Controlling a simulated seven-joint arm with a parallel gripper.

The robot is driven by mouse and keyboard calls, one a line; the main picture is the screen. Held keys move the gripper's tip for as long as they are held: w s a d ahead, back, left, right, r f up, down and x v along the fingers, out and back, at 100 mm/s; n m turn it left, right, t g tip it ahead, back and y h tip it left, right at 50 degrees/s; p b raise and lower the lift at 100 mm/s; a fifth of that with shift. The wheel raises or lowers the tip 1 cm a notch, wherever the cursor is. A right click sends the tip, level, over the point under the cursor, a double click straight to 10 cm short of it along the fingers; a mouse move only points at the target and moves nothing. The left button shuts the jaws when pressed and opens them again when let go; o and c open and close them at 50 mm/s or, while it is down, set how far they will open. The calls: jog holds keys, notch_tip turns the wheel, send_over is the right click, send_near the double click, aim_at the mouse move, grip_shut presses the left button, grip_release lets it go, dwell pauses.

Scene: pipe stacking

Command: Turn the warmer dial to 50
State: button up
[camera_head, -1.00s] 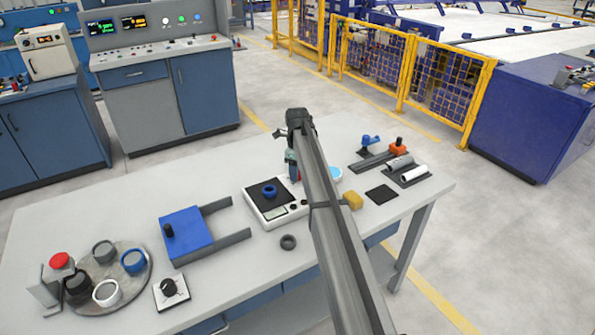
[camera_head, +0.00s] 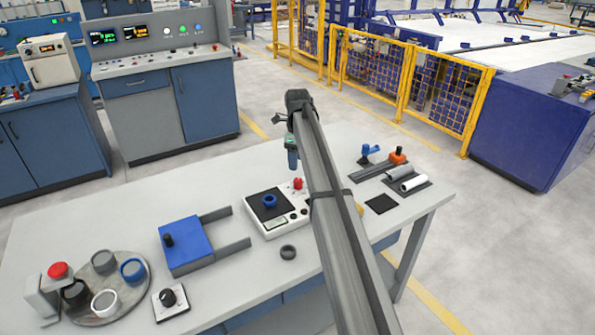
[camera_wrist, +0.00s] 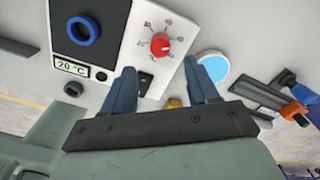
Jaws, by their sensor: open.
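The warmer (camera_head: 283,222) is a white box on the bench with a black plate and a small display reading 20 °C (camera_wrist: 72,68). Its red dial (camera_head: 298,184) is at the back right corner and shows in the wrist view (camera_wrist: 160,44) with marks around it, too small to read. A blue ring (camera_head: 269,201) sits on the black plate. My gripper (camera_head: 292,160) is above the bench behind the dial, apart from it. In the wrist view its two fingers (camera_wrist: 159,68) are spread and empty, with the dial beyond the gap between them.
A light blue disc (camera_wrist: 213,66) lies right of the warmer. A dark ring (camera_head: 288,252) lies in front of it. A blue block fixture (camera_head: 187,240), a dial box (camera_head: 170,300) and a round tray with several rings are to the left. Pipe holders (camera_head: 408,180) stand right.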

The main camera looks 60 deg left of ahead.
jog(key=shift+r, duration=2.3)
